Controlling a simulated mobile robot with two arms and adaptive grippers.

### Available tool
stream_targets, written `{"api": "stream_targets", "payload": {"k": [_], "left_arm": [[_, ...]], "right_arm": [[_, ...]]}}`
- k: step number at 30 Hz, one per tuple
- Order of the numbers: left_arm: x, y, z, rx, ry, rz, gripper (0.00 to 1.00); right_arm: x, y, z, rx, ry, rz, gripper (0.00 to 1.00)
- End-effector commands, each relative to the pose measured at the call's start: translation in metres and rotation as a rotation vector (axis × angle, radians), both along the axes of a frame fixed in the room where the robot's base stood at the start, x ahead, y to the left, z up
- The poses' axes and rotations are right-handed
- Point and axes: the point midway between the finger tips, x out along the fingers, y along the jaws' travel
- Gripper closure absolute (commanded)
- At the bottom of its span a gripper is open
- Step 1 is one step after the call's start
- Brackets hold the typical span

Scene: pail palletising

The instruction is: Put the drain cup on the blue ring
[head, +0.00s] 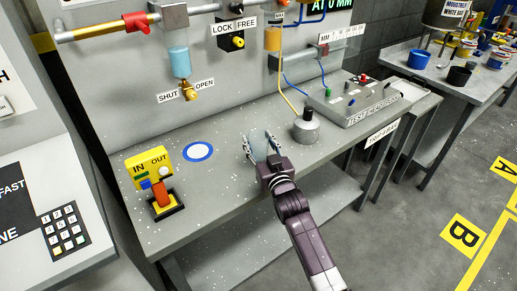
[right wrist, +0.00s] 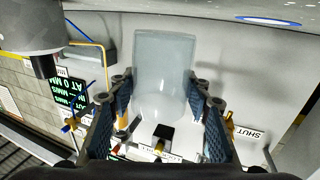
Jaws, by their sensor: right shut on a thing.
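The drain cup (head: 260,150) is a clear, pale blue-grey cup. In the head view it sits between the fingers of my right gripper (head: 262,147), over the grey bench. In the right wrist view the cup (right wrist: 164,70) fills the middle, with a finger of the right gripper (right wrist: 165,100) on each side, shut on it. The blue ring (head: 198,142) is a flat blue circle with a white middle on the bench, left of the cup and apart from it. Part of it shows at the wrist view's top right (right wrist: 268,19). Nothing stands on the ring. My left gripper is not in view.
A yellow IN/OUT block with an orange lever (head: 160,190) stands left of the ring. A grey knobbed cylinder (head: 306,126) and a grey test box (head: 352,102) are to the cup's right. A clear blue vessel with a brass valve (head: 180,63) hangs on the panel behind.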

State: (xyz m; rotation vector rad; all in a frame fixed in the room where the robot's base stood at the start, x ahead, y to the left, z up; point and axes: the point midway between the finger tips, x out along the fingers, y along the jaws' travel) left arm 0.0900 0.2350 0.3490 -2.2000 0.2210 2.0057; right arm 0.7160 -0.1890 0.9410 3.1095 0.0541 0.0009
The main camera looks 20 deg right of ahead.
Motion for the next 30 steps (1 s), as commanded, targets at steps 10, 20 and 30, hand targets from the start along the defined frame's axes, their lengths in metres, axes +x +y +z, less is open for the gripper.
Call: {"api": "stream_targets", "payload": {"k": [10, 20, 30], "left_arm": [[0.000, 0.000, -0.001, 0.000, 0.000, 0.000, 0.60], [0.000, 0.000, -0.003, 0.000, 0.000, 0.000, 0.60], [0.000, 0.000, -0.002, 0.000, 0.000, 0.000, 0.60]], "right_arm": [[0.000, 0.000, -0.030, 0.000, 0.000, 0.000, 0.85], [0.000, 0.000, -0.033, 0.000, 0.001, 0.000, 0.48], [0.000, 0.000, -0.033, 0.000, 0.001, 0.000, 0.38]]}}
